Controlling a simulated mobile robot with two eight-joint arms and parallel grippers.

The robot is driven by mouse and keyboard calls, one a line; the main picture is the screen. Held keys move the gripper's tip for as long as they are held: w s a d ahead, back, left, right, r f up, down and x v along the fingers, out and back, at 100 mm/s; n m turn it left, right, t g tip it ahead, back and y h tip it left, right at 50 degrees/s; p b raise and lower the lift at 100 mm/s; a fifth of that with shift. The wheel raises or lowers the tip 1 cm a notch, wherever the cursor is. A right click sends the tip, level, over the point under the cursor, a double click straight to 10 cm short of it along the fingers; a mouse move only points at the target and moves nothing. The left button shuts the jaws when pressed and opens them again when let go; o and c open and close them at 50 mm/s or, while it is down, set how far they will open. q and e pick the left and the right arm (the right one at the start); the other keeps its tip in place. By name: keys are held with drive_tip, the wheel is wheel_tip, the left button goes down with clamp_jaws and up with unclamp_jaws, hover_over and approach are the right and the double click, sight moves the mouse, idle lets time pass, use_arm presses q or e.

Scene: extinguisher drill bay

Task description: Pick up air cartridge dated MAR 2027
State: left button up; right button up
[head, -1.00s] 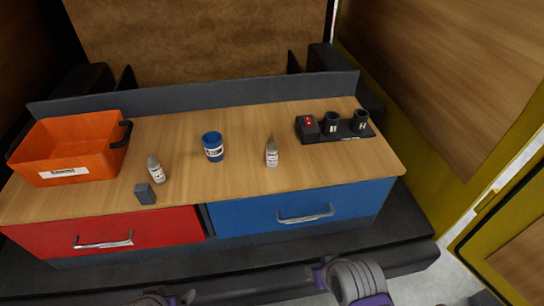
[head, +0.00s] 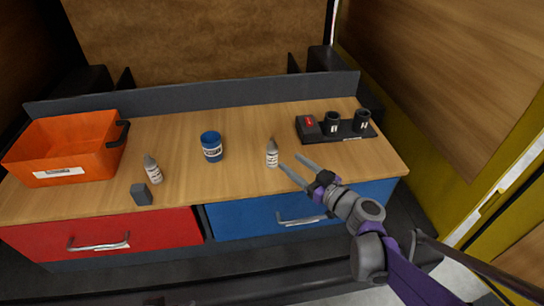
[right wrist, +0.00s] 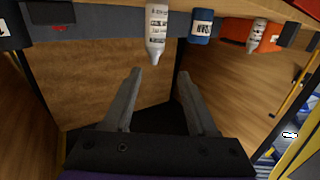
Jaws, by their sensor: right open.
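Two small whitish bottle-shaped cartridges with grey tapered tops stand upright on the wooden bench top. The right cartridge (head: 272,154) is right of centre, and the left cartridge (head: 153,170) is near the front left. The dates on their labels are too small to read. My right gripper (head: 290,162) is open and empty, its fingertips just right of the right cartridge and apart from it. In the right wrist view, the nearer cartridge (right wrist: 156,30) appears upside down beyond the open fingers (right wrist: 160,72). The other cartridge (right wrist: 256,35) is farther right. My left gripper is not visible.
A blue labelled cup (head: 211,147) stands between the cartridges. A dark grey block (head: 142,194) sits by the front edge. An orange bin (head: 68,150) is at the left, and a black holder (head: 345,130) with two cups and a red-marked box is at the back right.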

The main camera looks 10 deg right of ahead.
sight(274, 143)
drive_tip(key=shift+w+d+r, duration=0.15)
drive_tip(key=shift+w+d, duration=0.1)
drive_tip(key=shift+w, duration=0.15)
drive_tip(key=x, duration=1)
drive_tip(key=shift+w+r+p, duration=0.25)
drive_tip(key=shift+w+p, duration=0.1)
clamp_jaws()
drive_tip(key=shift+s, duration=0.1)
idle(0.6)
